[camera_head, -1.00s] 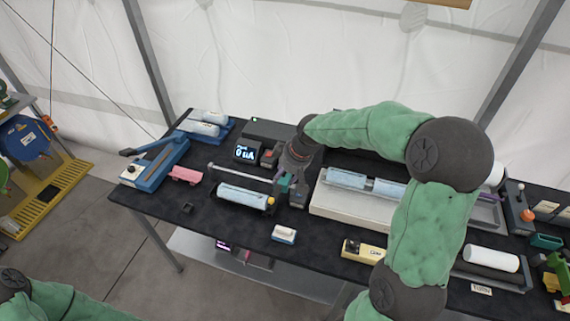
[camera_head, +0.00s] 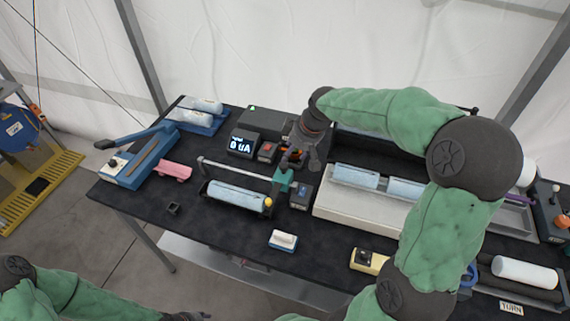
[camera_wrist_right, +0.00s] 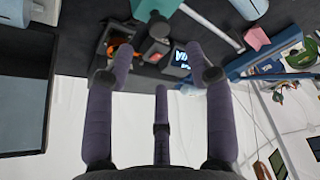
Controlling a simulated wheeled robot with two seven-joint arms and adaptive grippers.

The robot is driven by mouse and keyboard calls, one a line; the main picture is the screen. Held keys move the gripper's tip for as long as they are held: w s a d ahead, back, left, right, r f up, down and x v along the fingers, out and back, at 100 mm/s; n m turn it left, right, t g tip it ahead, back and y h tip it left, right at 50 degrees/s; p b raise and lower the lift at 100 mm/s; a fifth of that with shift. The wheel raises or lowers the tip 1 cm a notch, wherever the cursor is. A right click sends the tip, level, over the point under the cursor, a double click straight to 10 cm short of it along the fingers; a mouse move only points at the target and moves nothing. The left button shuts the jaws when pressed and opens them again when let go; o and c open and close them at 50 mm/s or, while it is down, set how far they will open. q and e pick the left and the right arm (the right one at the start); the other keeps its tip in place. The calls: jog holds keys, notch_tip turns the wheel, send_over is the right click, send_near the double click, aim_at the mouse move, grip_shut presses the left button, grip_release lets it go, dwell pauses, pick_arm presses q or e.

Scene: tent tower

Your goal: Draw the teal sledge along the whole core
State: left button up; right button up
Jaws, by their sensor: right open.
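The teal sledge (camera_head: 283,178) sits at the right end of a thin grey rail (camera_head: 236,169). In front of the rail, a pale blue core (camera_head: 236,194) lies in a dark cradle with a yellow-orange knob at its right end. My right gripper (camera_head: 292,160) is open and empty, just behind and above the sledge. In the right wrist view its fingers (camera_wrist_right: 160,62) are spread, and the sledge (camera_wrist_right: 155,8) shows at the top edge, beyond the fingertips.
A lit meter box (camera_head: 242,146) stands left of my right gripper, and a small dark block (camera_head: 301,196) stands right of the sledge. A pale tray (camera_head: 340,207) with blue cylinders lies further right. The table is clear around the white-topped block (camera_head: 283,239) in front.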

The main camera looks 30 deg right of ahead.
aim_at(284, 165)
jog(key=b+x, duration=0.1)
jog(key=x, duration=0.8)
jog(key=shift+f, duration=0.25)
grip_shut()
